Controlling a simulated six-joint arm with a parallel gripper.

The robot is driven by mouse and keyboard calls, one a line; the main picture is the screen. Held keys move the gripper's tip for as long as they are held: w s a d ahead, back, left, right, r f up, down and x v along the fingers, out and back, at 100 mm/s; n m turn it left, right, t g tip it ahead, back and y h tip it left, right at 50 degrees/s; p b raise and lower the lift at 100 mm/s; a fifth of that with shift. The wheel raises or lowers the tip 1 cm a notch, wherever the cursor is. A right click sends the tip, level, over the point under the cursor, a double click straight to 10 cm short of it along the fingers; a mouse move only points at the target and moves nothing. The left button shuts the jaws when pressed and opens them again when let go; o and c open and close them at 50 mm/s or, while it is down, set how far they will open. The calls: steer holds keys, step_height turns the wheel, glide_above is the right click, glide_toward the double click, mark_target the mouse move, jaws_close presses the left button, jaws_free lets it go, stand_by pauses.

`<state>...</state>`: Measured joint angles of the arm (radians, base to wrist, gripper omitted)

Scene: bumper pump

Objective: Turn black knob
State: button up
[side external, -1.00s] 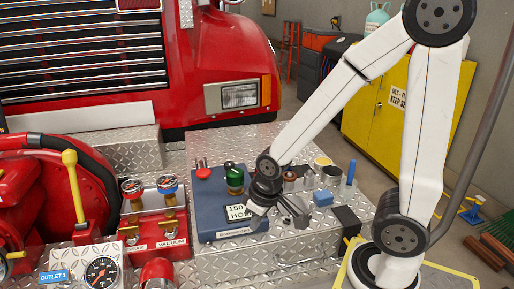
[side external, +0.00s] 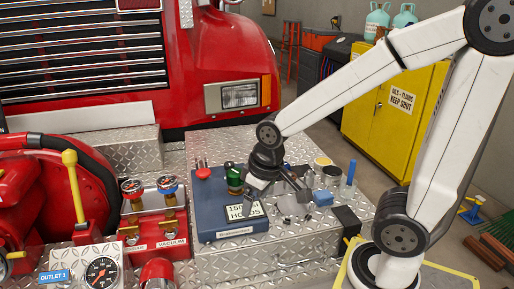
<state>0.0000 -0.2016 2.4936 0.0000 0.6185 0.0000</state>
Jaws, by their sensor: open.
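A blue control box (side external: 207,211) stands on the metal deck, with a red button (side external: 203,173), a green part (side external: 234,175) and a white display (side external: 245,211) on its top. I cannot make out a black knob for certain; my dark wrist and fingers cover part of the box's right side. My gripper (side external: 277,188) is open, pointing down above the right edge of the box. One finger is over the box beside the display, the other out to the right over the deck. I cannot tell whether either finger touches anything.
Several small cans and a blue upright bottle (side external: 351,172) stand right of the gripper, with a blue block (side external: 322,199) and a black block (side external: 346,219) nearby. Gauges and valves (side external: 152,205) are to the left. The diamond-plate deck (side external: 225,262) in front is clear.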

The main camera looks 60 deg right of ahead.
steer(key=m+t+y, duration=0.1)
steer(key=m+y, duration=0.1)
steer(key=m, duration=3)
glide_above(229, 163)
steer(key=s+d, duration=0.1)
steer(key=s, duration=0.2)
step_height(229, 163, down, 4)
steer(key=shift+s+d+f+t, duration=0.1)
steer(key=shift+f+t, duration=0.1)
steer(key=shift+t, duration=0.1)
steer(key=shift+f, duration=0.15)
steer(key=shift+n, duration=0.3)
steer(key=shift+x, duration=3.75)
